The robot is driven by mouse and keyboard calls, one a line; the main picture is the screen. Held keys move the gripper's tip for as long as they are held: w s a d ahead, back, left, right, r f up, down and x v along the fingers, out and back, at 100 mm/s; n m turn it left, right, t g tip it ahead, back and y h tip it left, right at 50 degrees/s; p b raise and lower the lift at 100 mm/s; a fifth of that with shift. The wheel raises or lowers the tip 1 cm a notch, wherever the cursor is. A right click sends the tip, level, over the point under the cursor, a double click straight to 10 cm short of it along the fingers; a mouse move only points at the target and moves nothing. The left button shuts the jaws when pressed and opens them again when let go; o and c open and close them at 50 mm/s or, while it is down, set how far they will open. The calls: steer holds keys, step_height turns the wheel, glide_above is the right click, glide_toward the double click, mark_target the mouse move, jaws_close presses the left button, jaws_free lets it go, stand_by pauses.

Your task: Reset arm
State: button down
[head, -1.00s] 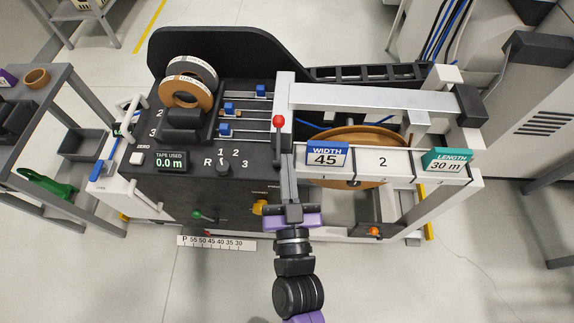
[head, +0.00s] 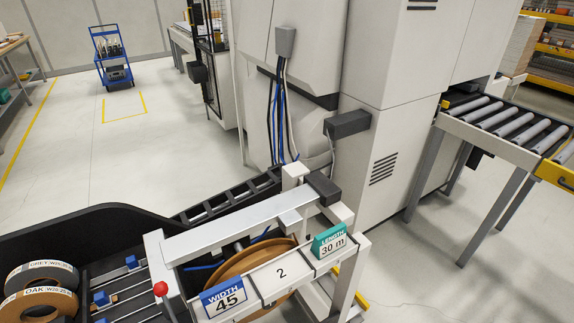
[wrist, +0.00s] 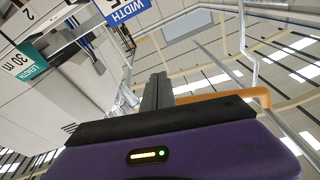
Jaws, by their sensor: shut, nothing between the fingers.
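My gripper (wrist: 157,92) shows in the wrist view with its dark fingers together and nothing between them. Its purple body fills the lower part of that view. The fingers point up toward the ceiling, clear of any contact that I can see. The arm and gripper are out of the head view. The edge-banding machine's blue WIDTH 45 sign (head: 225,299) and teal LENGTH 30 m sign (head: 330,241) show at the bottom of the head view. Both signs also show at the upper left of the wrist view, tilted and partly cut off.
Tape rolls (head: 40,303) sit at the machine's lower left, beside blue sliders and a red knob (head: 161,289). A large cabinet (head: 385,110) stands behind the machine. A roller conveyor (head: 505,125) is at right. A blue cart (head: 115,58) stands far left, with open floor before it.

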steer(key=s+d+m+g+h, duration=0.1)
steer(key=s+d+h, duration=0.4)
steer(key=s+d, duration=0.5)
steer(key=s+d+m+g+h, duration=0.1)
steer(key=s+d+m+h, duration=0.2)
steer(key=s+d, duration=0.6)
steer(key=d+h, duration=0.2)
steer(key=d, duration=0.7)
steer(key=shift+s+r+h, duration=0.3)
steer(key=shift+s+h, duration=0.05)
steer(key=shift+h, duration=0.05)
